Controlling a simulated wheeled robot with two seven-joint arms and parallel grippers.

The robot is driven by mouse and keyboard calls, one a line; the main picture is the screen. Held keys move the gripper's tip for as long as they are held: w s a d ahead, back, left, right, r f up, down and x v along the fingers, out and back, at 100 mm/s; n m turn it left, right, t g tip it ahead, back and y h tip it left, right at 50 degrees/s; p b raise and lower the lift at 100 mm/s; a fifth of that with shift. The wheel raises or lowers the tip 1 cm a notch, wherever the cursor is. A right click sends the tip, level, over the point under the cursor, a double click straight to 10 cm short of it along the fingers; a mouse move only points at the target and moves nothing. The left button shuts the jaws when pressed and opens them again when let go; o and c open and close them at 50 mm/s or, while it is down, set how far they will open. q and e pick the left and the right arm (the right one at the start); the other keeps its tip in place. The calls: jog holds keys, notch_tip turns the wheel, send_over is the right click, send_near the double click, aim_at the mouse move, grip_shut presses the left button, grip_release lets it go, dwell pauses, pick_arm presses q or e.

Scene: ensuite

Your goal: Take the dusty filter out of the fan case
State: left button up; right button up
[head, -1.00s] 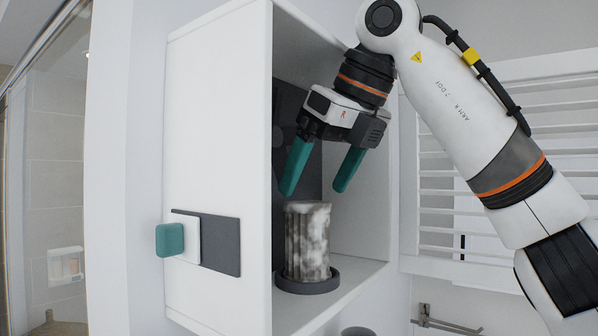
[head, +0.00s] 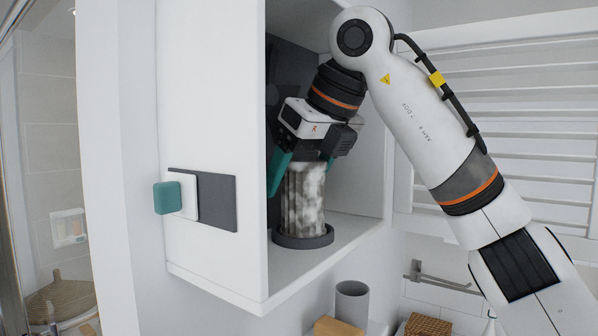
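The dusty filter (head: 304,205) is a ribbed, mottled grey-white cylinder. It stands upright in a dark round ring (head: 303,241) on the floor of the open white case (head: 212,110). My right gripper (head: 301,178) is inside the case at the filter's upper part, pointing down. One teal finger is along the filter's left side; the other shows only briefly at its top right, the rest hidden behind the filter. The fingers look still spread around it, and contact is not clear. My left gripper is out of view.
A teal knob (head: 167,198) on a white plate and dark strip (head: 217,203) sticks out from the case's left side. The case walls closely surround my gripper. A slatted white rack (head: 530,150) is at right. A grey cup (head: 351,302) stands below.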

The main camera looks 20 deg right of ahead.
jog(key=c, duration=0.7)
jog(key=shift+r, duration=0.15)
jog(key=shift+r, duration=0.75)
jog(key=shift+r, duration=0.1)
jog(key=shift+w+d+v, duration=0.1)
jog(key=shift+w+v, duration=0.05)
jog(key=shift+v, duration=0.7)
jog(key=shift+w+d+v, duration=0.15)
jog(key=shift+v, duration=0.7)
jog(key=shift+r, duration=0.1)
